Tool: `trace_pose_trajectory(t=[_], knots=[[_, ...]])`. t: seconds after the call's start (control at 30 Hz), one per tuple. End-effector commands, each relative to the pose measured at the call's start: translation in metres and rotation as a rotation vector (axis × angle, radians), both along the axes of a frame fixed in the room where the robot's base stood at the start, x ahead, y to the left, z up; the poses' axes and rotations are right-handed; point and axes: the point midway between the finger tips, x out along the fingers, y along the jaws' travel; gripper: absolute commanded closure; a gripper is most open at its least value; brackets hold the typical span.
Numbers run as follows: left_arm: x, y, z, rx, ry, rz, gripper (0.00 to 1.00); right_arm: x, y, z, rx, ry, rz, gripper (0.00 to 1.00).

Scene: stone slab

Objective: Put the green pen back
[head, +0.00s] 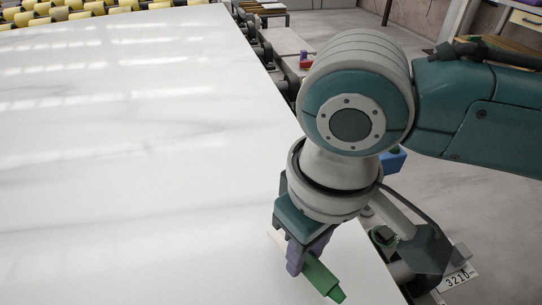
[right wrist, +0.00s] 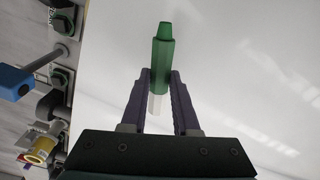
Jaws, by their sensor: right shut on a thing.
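The green pen (head: 323,279) is a thick marker with a green body and a narrower green tip. My right gripper (head: 301,258) is shut on it, above the right edge of the white stone slab (head: 130,150). In the right wrist view the pen (right wrist: 162,52) stands out between the two purple fingers of the right gripper (right wrist: 161,88), with its green tip pointing away and a pale end below the fingers. Whether the pen touches the slab I cannot tell. My left gripper is in neither view.
Yellow rollers (head: 55,14) lie beyond the slab's far edge. Along its right side are dark machine fittings (head: 425,262) and a blue part (head: 393,159). A small red and purple thing (head: 305,60) lies farther back. The visible slab top is bare and clear.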

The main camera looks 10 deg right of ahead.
Motion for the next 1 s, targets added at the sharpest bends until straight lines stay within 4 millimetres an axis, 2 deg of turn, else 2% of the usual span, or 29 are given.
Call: trace_pose_trajectory(t=[0.03, 0.13, 0.53, 0.57, 0.6, 0.8, 1.0], knots=[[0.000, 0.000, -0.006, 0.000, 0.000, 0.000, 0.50, -0.001, 0.000, -0.012, -0.002, 0.002, -0.001, 1.00], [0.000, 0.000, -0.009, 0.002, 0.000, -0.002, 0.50, 0.000, 0.000, -0.023, -0.001, 0.001, -0.001, 1.00], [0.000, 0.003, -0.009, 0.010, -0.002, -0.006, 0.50, 0.000, 0.000, -0.027, 0.000, 0.000, 0.000, 1.00], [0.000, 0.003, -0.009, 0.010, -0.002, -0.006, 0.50, 0.000, 0.000, -0.026, 0.000, 0.000, 0.001, 0.69], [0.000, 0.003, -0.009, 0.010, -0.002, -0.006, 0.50, 0.000, 0.000, -0.026, 0.000, 0.000, 0.001, 0.65], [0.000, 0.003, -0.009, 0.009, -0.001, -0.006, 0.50, 0.000, 0.000, -0.026, 0.000, 0.000, 0.000, 0.42], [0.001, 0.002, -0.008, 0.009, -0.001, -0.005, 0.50, 0.000, 0.000, -0.026, 0.000, 0.000, 0.000, 0.41]])
